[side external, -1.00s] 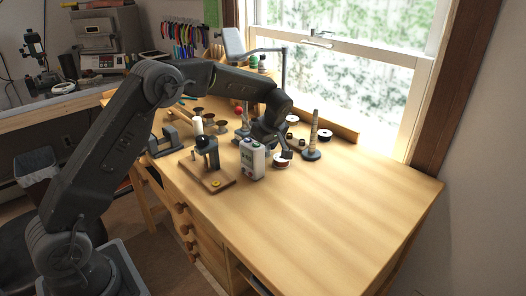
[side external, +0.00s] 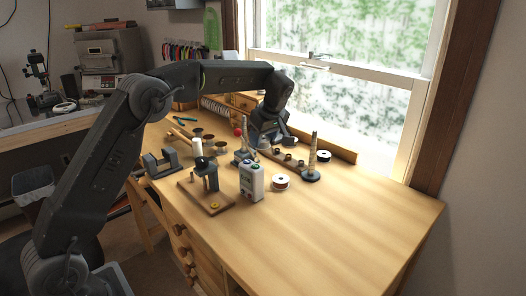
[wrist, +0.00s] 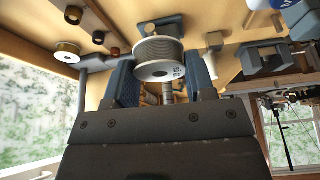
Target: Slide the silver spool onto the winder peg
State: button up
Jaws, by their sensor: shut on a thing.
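The silver spool (wrist: 158,55), a grey-wound reel with a pale labelled end, sits between the two blue fingers of my gripper (wrist: 158,82) in the wrist view. My gripper is shut on it. In the side view my gripper (side external: 270,138) is above the back of the desk; the spool is hard to make out there. A grey stand with a red ball (side external: 239,132) is just left of my gripper and may be the winder; its peg is not clear. A short metal post (wrist: 167,93) shows below the spool between the fingers; I cannot tell what it belongs to.
A tall tapered post (side external: 312,155) stands on a dark base to the right. A clamp on a wooden board (side external: 207,197) is at front left. The desk's right front is clear.

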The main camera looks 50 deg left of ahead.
notch_tip(320, 180, up, 11)
jog(key=s+a+r+n+g, duration=0.1)
jog(key=s+a+r+n, duration=0.15)
jog(key=s+a, duration=0.55)
jog(key=s+a+f+n+g, duration=0.15)
jog(key=s+n, duration=0.25)
jog(key=s, duration=0.7)
jog(key=shift+m+h, duration=0.25)
jog(key=shift+h, duration=0.05)
jog(key=f, duration=1.1)
jog(key=shift+w, duration=0.25)
jog(key=shift+a+f, duration=0.1)
jog(key=shift+f, duration=2.6)
jog(key=shift+f, duration=0.3)
jog(key=shift+f, duration=0.35)
